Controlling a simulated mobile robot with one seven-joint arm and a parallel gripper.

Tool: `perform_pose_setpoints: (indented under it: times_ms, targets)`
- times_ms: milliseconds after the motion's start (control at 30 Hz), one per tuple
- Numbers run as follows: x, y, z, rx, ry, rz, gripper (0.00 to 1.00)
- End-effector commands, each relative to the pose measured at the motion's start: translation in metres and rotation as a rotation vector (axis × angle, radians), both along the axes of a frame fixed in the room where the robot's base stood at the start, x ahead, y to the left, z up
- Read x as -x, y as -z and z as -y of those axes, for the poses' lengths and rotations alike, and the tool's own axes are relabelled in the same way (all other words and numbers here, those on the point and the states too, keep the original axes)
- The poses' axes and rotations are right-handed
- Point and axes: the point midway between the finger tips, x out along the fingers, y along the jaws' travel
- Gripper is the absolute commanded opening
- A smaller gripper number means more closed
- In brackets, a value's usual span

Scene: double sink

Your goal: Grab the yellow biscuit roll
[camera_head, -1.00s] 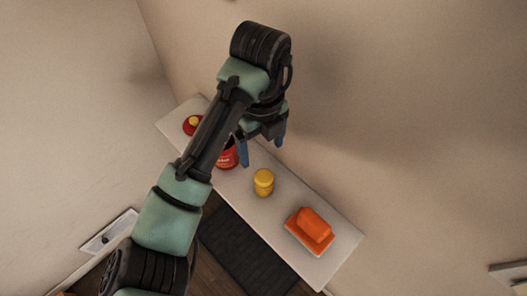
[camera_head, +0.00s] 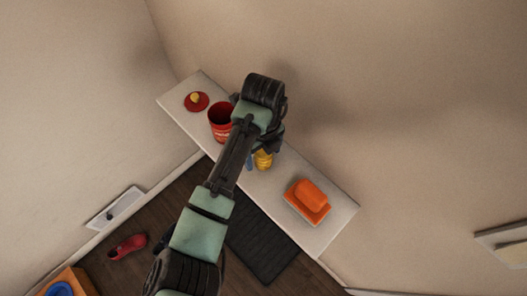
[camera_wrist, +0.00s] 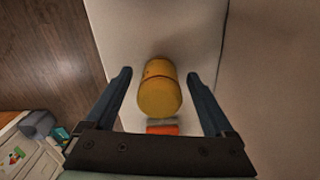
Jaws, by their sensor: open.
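The yellow biscuit roll (camera_head: 263,160) is a short yellow cylinder on the narrow white shelf (camera_head: 330,235). In the head view my gripper and wrist cover its upper part. In the wrist view the roll (camera_wrist: 160,90) shows large, between the two blue fingers. My gripper (camera_wrist: 160,85) is open, with a finger to each side of the roll and a visible gap on both sides. In the head view my gripper (camera_head: 265,150) is over the roll. I cannot tell how far the fingertips reach down beside it.
A red open canister (camera_head: 220,122) and a red lid with a yellow knob (camera_head: 196,101) are to the left. A wall runs behind the shelf. A dark mat (camera_head: 262,240) lies on the floor in front.

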Motion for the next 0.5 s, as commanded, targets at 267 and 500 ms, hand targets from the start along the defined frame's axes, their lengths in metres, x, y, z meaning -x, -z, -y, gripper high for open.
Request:
perform_pose_setpoints:
  times_ms: [267, 500]
  targets:
    - [-0.0001, 0.0029, 0.0000, 0.000, 0.000, 0.001, 0.84]
    - [-0.0001, 0.0026, 0.0000, 0.000, 0.000, 0.001, 0.41]
